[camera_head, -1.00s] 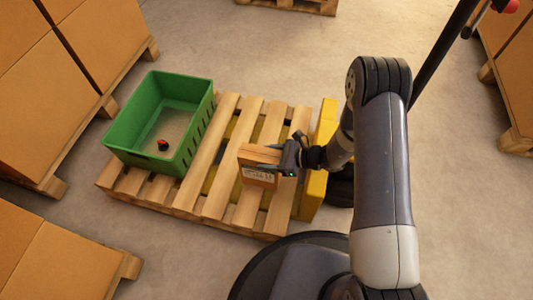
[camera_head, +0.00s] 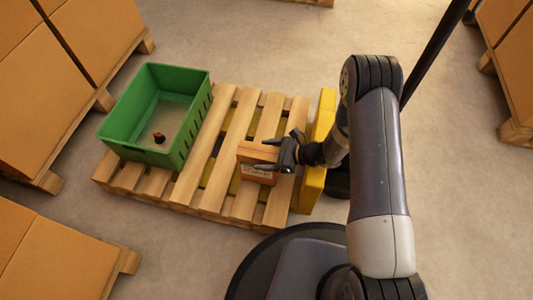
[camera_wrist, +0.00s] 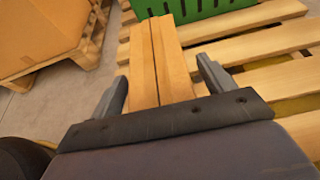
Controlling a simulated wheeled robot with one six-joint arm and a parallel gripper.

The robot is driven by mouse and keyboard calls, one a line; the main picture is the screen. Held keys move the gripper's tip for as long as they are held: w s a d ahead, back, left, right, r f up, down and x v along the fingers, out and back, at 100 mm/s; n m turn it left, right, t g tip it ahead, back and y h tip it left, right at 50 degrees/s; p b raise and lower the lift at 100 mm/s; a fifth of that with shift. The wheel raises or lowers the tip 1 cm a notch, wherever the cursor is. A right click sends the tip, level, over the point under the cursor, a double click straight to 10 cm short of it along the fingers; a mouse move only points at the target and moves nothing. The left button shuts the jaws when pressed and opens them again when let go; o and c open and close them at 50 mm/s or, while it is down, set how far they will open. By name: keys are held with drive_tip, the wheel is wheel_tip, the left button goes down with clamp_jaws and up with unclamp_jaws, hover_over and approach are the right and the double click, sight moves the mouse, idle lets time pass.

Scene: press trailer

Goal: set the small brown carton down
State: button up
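The small brown carton (camera_head: 257,163) is upright at the right part of the wooden pallet (camera_head: 215,188), near its yellow end, and appears to rest on the slats. In the wrist view the carton (camera_wrist: 160,65), with a seam along its top, lies between the two fingers. My gripper (camera_head: 264,154) reaches in from the right with one finger on each side of the carton. In the wrist view my gripper (camera_wrist: 161,69) shows a narrow gap between each finger and the carton, so it looks open. The carton's underside is hidden.
A green crate (camera_head: 122,140) with a small red and black object (camera_head: 158,138) inside stands on the pallet's left part. A yellow block (camera_head: 313,190) stands at the pallet's right end. Stacked large cartons (camera_head: 45,110) on pallets stand left. Bare slats separate crate and carton.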

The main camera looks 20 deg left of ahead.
drive_tip(key=shift+r, duration=0.1)
drive_tip(key=shift+r, duration=0.15)
drive_tip(key=p+v, duration=0.3)
drive_tip(key=v, duration=0.9)
drive_tip(key=shift+p, duration=0.4)
drive_tip(key=shift+w, duration=0.1)
